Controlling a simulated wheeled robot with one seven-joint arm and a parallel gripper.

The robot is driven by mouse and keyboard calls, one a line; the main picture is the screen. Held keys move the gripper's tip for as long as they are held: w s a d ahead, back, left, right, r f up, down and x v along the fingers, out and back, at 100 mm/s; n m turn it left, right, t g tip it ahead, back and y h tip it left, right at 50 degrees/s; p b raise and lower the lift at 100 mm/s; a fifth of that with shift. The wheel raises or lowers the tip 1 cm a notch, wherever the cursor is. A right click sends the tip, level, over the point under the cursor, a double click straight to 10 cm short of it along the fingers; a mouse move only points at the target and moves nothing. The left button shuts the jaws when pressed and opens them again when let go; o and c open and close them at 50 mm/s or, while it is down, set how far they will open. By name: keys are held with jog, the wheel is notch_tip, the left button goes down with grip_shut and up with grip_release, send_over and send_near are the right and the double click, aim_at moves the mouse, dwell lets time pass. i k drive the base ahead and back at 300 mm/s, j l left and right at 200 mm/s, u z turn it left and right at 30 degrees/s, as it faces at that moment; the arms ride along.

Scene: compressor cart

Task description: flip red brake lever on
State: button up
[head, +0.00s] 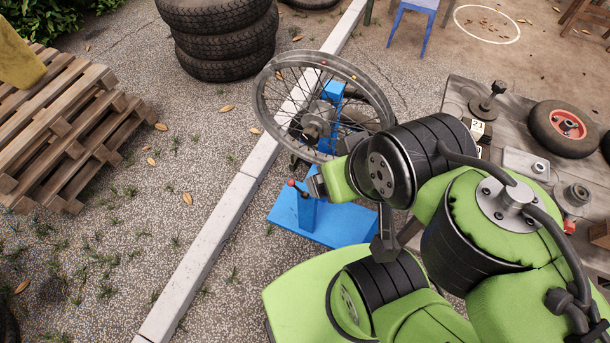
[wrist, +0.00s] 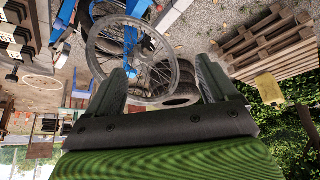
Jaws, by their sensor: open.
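The brake lever has a red knob (head: 291,183) on a short dark rod. It stands at the left of a blue stand (head: 325,222) that carries a large spoked wheel (head: 322,108). My gripper (head: 316,183) is just right of the knob in the head view, partly hidden by my arm. No contact with the lever is clear. In the wrist view my gripper (wrist: 162,68) has its fingers wide apart with nothing held. The wheel (wrist: 133,55) shows beyond them. A small red spot at that view's top edge may be the knob; I cannot tell.
Stacked tyres (head: 225,40) stand behind the wheel. Wooden pallets (head: 65,125) are at left. A workbench (head: 462,98) with a red-hubbed wheel (head: 568,124) and metal parts is at right. A pale curb (head: 215,240) crosses the ground; the paving left of it is mostly clear.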

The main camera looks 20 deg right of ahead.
aim_at(291, 182)
jog(key=i+j+u, duration=0.75)
